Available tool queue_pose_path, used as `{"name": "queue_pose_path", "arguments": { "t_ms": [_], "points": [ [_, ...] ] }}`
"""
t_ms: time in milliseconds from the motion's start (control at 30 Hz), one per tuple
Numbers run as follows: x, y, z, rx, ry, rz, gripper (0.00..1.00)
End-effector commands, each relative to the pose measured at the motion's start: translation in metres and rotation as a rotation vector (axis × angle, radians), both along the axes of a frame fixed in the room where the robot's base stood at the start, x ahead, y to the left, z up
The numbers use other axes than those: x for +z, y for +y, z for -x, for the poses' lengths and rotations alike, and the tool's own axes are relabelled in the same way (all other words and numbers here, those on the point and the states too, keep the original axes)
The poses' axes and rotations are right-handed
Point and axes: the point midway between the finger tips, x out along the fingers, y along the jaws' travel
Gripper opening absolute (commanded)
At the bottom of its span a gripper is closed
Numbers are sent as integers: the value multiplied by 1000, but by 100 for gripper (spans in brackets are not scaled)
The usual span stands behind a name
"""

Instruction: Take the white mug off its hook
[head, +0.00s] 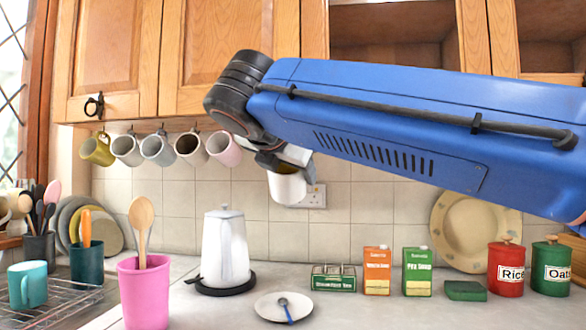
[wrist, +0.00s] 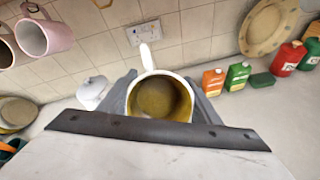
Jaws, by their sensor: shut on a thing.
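The white mug (head: 287,188) is below the end of my arm in the head view, in front of the tiled wall and right of the row of hanging mugs. My gripper (head: 283,163) is partly hidden behind my blue arm. In the wrist view my gripper (wrist: 160,98) is shut on the white mug (wrist: 186,82), one finger on each side. The mug's mouth faces the wrist camera and shows a brownish-yellow inside. Its handle points up toward the wall socket, and no hook shows at the handle.
Several mugs, including a pink one (head: 224,149), hang under the cabinet at left. A white kettle (head: 224,250), a saucer (head: 270,306), soup boxes (head: 377,270) and canisters (head: 506,270) stand on the counter below. A socket (head: 316,196) is on the wall behind.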

Motion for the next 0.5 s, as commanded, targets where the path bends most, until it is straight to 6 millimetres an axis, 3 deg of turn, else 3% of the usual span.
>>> {"name": "queue_pose_path", "arguments": {
  "t_ms": [500],
  "points": [
    [-7, 3, 19, 1, -1, 0, 0]
  ]
}}
